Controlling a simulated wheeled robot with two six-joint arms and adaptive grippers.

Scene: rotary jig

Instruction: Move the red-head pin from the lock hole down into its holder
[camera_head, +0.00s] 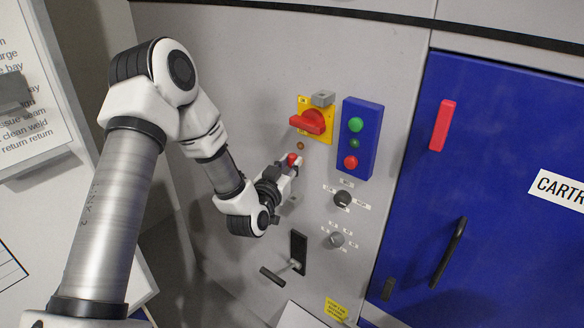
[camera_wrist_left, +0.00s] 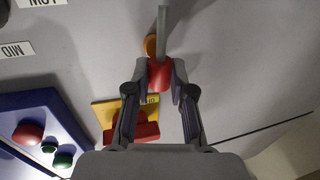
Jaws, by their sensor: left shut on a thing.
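My left gripper (camera_head: 290,164) is in front of the grey panel, shut on the red-head pin (camera_head: 292,159). In the left wrist view, the red head of the pin (camera_wrist_left: 160,74) sits between the fingertips of my left gripper (camera_wrist_left: 161,84). Its grey shank extends toward the top of that picture. I cannot clearly make out the holder. My right gripper is not in view.
Above is a red rotary handle (camera_head: 307,121) on a yellow plate (camera_head: 329,133). A blue button box (camera_head: 361,140) stands to its right. A blue door (camera_head: 500,130) fills the right.

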